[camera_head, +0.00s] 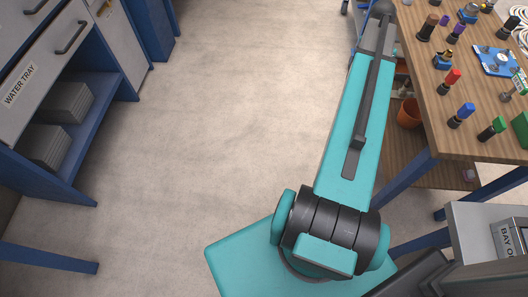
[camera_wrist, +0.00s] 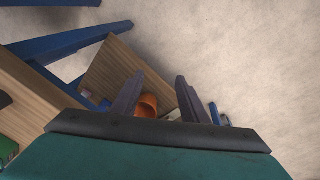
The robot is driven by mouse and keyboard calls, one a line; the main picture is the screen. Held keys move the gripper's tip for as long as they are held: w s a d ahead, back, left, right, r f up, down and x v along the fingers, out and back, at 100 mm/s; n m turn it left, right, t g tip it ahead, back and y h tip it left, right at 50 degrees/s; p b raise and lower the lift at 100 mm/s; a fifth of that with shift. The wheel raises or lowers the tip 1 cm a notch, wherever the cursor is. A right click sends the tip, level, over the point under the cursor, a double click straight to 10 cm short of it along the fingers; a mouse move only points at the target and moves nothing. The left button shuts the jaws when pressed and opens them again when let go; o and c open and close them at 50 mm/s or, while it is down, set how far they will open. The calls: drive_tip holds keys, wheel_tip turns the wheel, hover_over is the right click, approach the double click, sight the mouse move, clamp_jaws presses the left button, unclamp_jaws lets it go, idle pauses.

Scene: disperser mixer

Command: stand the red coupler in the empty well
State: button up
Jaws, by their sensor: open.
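The red coupler (camera_head: 451,79), with a red top and dark lower part, stands on the wooden workbench (camera_head: 440,132) at the right of the head view. A blue plate (camera_head: 497,60) with small fittings lies on the bench to its right; I cannot tell whether it holds the empty well. My gripper (camera_wrist: 159,76) is open and empty in the wrist view, its two dark fingers apart over the floor and lower shelf beside the bench. My gripper is not clearly seen in the head view. No coupler can be made out in the wrist view.
Blue-topped (camera_head: 462,115) and green-topped (camera_head: 492,128) pieces stand near the red coupler, with several others behind. An orange bucket (camera_head: 409,113) sits below the bench; it shows between my fingers in the wrist view (camera_wrist: 148,105). Open floor (camera_head: 230,120) lies left of my arm.

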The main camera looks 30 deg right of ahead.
drive_tip(key=w+a+f+n+g+y, duration=0.15)
drive_tip(key=a+f+n, duration=0.35)
drive_tip(key=a+f, duration=0.85)
drive_tip(key=w+a+f+n, duration=0.2)
drive_tip(key=a+f+n, duration=0.2)
drive_tip(key=a+f, duration=0.95)
drive_tip(key=s+a+f+n+g, duration=0.1)
drive_tip(key=s+a+f+n, duration=0.3)
drive_tip(key=s+a, duration=0.4)
drive_tip(key=s+a+f+n+g, duration=0.1)
drive_tip(key=s+a+f+n, duration=0.3)
drive_tip(key=s+a, duration=0.5)
drive_tip(key=a+f, duration=0.1)
drive_tip(key=a, duration=0.7)
drive_tip(key=shift+s+f+n, duration=0.2)
drive_tip(key=shift+f+n, duration=0.1)
